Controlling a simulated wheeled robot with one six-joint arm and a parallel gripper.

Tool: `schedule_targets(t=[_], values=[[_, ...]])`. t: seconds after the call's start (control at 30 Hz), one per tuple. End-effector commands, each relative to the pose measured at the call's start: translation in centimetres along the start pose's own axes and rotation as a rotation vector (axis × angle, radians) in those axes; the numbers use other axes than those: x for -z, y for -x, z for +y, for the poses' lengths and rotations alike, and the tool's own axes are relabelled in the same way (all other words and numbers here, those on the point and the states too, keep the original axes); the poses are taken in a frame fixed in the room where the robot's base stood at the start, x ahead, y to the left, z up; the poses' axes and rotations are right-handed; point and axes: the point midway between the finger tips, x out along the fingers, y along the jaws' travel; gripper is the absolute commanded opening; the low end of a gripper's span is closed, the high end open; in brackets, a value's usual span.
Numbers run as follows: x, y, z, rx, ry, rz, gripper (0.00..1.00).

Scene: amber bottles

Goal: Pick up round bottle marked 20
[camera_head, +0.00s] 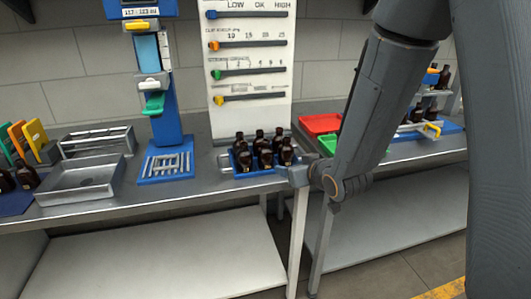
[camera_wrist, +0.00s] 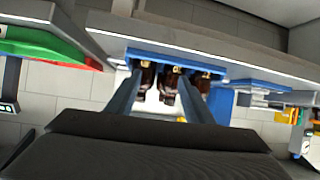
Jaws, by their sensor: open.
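Several dark amber bottles (camera_head: 265,157) stand upright in two rows in a blue tray (camera_head: 250,173) near the bench's front edge. No number on them is readable, so I cannot tell which is marked 20. The wrist view is upside down and shows bottles (camera_wrist: 168,88) in the blue tray (camera_wrist: 150,54), with more hidden behind. My gripper (camera_wrist: 159,80) is open, its two fingers pointing toward the bottles with nothing clearly held. In the head view my gripper (camera_head: 299,174) is just right of the tray, its fingers hard to make out.
A blue press-like stand (camera_head: 165,165) and a steel tray (camera_head: 80,182) are to the left. A white slider board (camera_head: 250,60) rises behind the bottles. Red (camera_head: 320,124) and green (camera_head: 328,144) trays lie to the right, partly behind my arm. More bottles (camera_head: 25,176) stand at far left.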

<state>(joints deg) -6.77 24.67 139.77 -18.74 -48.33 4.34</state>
Motion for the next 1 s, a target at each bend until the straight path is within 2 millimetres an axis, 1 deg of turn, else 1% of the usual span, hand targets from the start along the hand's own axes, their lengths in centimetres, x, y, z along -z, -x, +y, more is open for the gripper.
schedule_targets(t=[0.03,0.1,0.23,0.67,0.9,1.0], values=[[0.9,-0.2,-0.8,0.022,0.004,0.043,0.47],[2.0,-0.4,-1.6,0.048,0.009,0.100,0.47],[3.1,-0.7,-2.5,0.076,0.012,0.158,0.47],[4.2,-4.3,-3.0,0.080,0.012,0.169,0.47],[4.8,-7.2,-3.2,0.078,0.011,0.167,0.47],[4.9,-7.9,-3.3,0.079,0.011,0.168,0.47]])
